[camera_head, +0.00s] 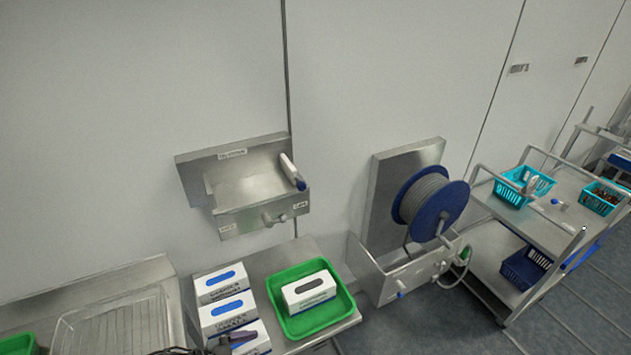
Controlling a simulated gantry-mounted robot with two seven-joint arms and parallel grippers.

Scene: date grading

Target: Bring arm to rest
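Neither of my arms is clearly in view, and I see no gripper fingers. A dark object (222,344) shows at the bottom edge in front of the white boxes. It is cut off by the frame, and I cannot tell what it is.
A steel table (262,262) holds white boxes (222,283) and a green tray (322,326) with another box in it. A wall basin (262,215), a blue hose reel (431,203) and a steel cart (560,226) with teal baskets (515,192) stand along the wall. Open floor lies at right.

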